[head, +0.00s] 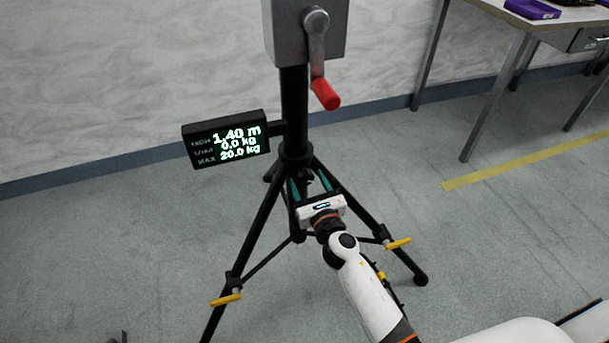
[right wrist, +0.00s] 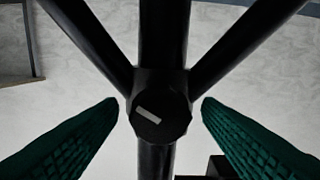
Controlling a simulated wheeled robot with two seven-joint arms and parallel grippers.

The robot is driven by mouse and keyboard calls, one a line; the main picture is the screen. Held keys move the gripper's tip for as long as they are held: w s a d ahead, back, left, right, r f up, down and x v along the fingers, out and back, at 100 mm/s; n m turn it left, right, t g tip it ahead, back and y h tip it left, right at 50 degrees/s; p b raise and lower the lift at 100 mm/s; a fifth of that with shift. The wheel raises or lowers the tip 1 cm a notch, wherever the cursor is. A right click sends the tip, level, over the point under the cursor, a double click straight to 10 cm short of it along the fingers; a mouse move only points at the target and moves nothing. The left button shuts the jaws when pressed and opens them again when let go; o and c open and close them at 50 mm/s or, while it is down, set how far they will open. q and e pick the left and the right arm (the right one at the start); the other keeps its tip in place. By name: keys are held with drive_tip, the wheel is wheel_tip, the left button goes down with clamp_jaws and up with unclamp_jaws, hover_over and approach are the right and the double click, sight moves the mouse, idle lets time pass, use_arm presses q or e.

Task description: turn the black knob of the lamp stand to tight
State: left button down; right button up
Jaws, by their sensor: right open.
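The lamp stand is a black tripod (head: 293,110) with a centre column and spread legs. Its black knob (right wrist: 160,103) faces the right wrist camera at the centre, where the struts meet the column. A short pale mark on the knob lies slightly tilted from level. My right gripper (head: 312,182) reaches in between the tripod legs. In the right wrist view its two green ribbed fingers (right wrist: 160,108) stand open, one on each side of the knob, with a visible gap to each. In the head view I cannot make out the knob clearly.
A grey winch box (head: 303,30) with a red-handled crank (head: 325,93) sits on the column. A display (head: 226,138) reads 1.40 m, 0.0 kg, 20.0 kg. Yellow-tabbed legs (head: 226,299) flank my right arm. A table (head: 535,20) stands at the upper right. Surrounding floor is clear.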

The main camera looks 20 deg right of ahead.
drive_tip(key=shift+w, duration=1.3)
drive_tip(key=c, duration=1)
drive_tip(key=shift+m, duration=0.3)
